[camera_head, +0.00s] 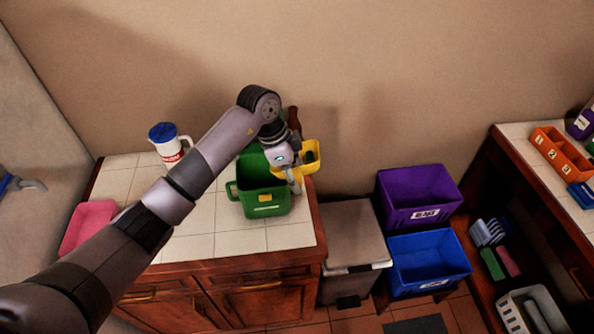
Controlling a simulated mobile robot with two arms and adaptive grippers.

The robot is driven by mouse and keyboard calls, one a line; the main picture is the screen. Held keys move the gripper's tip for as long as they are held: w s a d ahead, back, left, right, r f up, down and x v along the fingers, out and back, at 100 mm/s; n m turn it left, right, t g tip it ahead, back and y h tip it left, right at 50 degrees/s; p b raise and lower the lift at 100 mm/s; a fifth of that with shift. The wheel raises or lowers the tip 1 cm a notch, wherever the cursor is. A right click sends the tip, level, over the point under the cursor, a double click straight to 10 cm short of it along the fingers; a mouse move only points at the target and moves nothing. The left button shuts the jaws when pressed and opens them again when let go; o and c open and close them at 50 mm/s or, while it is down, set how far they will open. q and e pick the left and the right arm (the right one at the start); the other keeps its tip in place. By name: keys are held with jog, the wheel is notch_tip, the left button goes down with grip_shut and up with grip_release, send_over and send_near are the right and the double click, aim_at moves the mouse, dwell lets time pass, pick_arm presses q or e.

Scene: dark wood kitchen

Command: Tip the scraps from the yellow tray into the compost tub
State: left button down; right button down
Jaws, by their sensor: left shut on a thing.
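The green compost tub (264,210) stands on the white tiled counter, its label facing me. My left gripper (291,174) is shut on the yellow tray (315,164) at the tub's right rim. The tray appears raised. A small dark green piece (309,156) shows in the tray; the rest of its inside is hidden. My left arm crosses the counter from the lower left, and the gripper covers part of the tub's opening. My right gripper is not in view.
A white jug with a blue lid (170,143) and a pink tray (87,226) are on the counter's left. A brown bottle (293,121) stands behind the gripper. Right of the counter are a grey lidded bin (353,235), a purple bin (418,196) and a blue bin (429,262).

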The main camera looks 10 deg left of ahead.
pick_arm(q)
jog(key=h+b, duration=0.1)
jog(key=f+h+b, duration=0.1)
jog(key=b, duration=0.1)
jog(key=shift+s+a+f, duration=0.15)
jog(key=shift+a+f, duration=0.1)
jog(key=shift+a, duration=0.1)
jog(key=a+r+t+h+b, duration=0.1)
jog(key=a+h+b, duration=0.3)
jog(key=h+b, duration=0.4)
jog(key=s+a+r+t+h+b, duration=0.1)
jog(key=a+h+b, duration=0.3)
jog(key=h+b, duration=0.4)
jog(key=shift+s+a+r+t+h, duration=0.4)
jog(key=shift+t+h, duration=0.2)
jog(key=shift+t, duration=0.3)
jog(key=shift+w, duration=0.1)
jog(key=shift+d, duration=0.1)
